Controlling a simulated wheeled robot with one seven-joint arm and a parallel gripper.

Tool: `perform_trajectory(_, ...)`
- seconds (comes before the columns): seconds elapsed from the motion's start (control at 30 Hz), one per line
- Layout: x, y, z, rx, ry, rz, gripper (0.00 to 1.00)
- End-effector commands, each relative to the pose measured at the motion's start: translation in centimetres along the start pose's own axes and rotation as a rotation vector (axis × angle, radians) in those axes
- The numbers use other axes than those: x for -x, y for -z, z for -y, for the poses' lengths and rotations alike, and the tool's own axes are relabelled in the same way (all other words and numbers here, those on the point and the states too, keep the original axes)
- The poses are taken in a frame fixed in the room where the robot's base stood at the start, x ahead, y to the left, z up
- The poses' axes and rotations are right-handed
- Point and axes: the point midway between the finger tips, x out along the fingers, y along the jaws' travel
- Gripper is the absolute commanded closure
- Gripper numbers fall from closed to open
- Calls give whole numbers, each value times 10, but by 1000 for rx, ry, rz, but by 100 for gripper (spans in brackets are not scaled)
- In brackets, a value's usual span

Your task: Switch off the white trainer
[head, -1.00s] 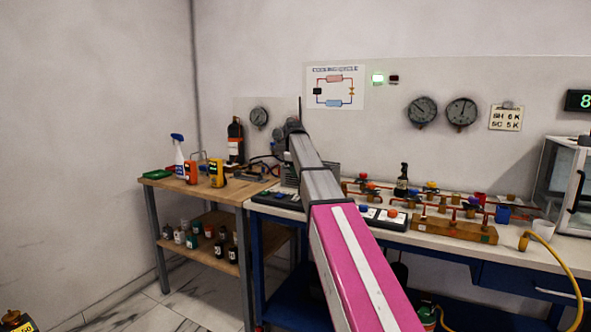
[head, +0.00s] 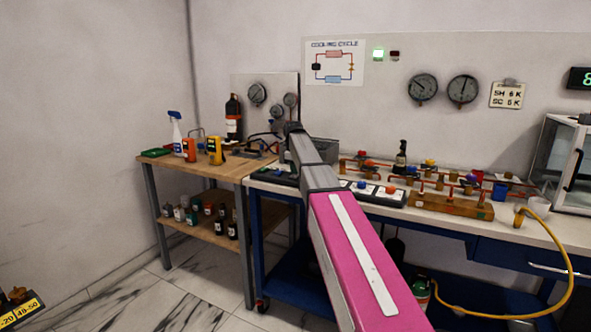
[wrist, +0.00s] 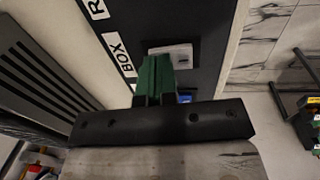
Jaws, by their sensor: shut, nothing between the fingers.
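The white trainer's back board (head: 450,130) stands along the white-topped bench, with a cooling cycle poster, gauges, a lit green lamp (head: 378,54) and a dark red lamp (head: 394,56). In the head view my arm hides my gripper and part of the bench. In the wrist view my gripper (wrist: 153,82) is shut and empty, its green fingers over a dark control panel (wrist: 200,20). I cannot tell whether the fingers touch anything.
A dark box with blue and red buttons (head: 375,192) sits right of my arm, beside a wooden block of valves (head: 450,206). A yellow hose (head: 565,250) hangs at right. A wooden side table (head: 205,165) holds bottles and meters. A slotted grey unit (wrist: 40,75) lies left of the panel.

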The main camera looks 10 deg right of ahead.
Motion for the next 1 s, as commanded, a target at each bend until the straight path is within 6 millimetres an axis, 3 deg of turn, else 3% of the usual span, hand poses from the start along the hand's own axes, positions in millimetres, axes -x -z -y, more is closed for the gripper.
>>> perform_trajectory(0.43, -5, 0, 0, 0, 1, 1, 100)
perform_trajectory(1.0, 1, 0, 15, 0, 2, 1, 100)
